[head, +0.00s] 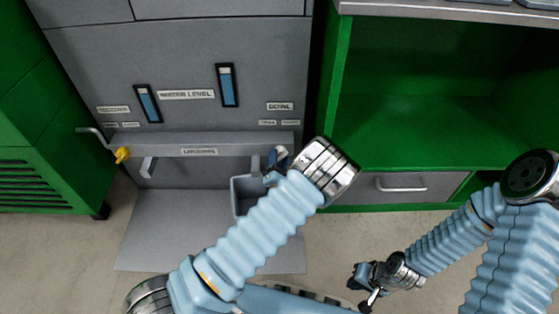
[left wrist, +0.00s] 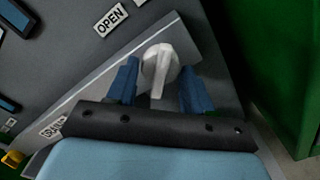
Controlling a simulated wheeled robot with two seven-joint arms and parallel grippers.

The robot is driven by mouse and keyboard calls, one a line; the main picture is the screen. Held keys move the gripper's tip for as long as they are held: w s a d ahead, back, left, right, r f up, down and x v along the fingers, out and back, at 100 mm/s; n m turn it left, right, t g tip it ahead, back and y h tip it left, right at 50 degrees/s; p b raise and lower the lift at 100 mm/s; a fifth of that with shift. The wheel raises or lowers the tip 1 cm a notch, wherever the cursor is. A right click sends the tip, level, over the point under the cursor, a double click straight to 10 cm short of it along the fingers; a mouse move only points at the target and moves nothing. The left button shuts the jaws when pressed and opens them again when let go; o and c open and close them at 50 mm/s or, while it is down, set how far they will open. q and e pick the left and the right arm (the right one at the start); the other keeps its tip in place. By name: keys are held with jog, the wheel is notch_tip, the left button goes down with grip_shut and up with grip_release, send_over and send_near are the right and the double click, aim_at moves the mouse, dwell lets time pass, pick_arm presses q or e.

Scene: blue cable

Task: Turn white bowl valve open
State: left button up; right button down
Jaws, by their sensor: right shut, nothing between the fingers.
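The white valve (left wrist: 160,68) shows in the left wrist view on the grey panel, below an OPEN label (left wrist: 110,19). My left gripper (left wrist: 158,85) is open, with one blue finger on each side of the valve's handle. A gap shows between the handle and the fingers. My right gripper (head: 366,286) is shut and empty, low over the floor at the right.
A grey machine (head: 200,60) has two blue level gauges and a WATER LEVEL label. A yellow-ended lever (head: 122,155) sits at the ledge's left. A green cabinet (head: 430,145) with a drawer (head: 402,187) is at the right.

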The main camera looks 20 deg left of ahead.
pick_arm(q)
jog(key=c, duration=0.6)
jog(key=shift+n, duration=0.4)
jog(key=n+p, duration=0.1)
jog(key=n, duration=0.1)
jog(key=shift+n, duration=0.4)
jog(key=shift+d+f+n+b, duration=0.1)
jog(key=shift+n+b, duration=0.65)
jog(key=shift+n, duration=2.75)
jog(key=shift+d+n+b, duration=0.1)
jog(key=shift+n+b, duration=0.6)
jog(key=shift+n, duration=3.1)
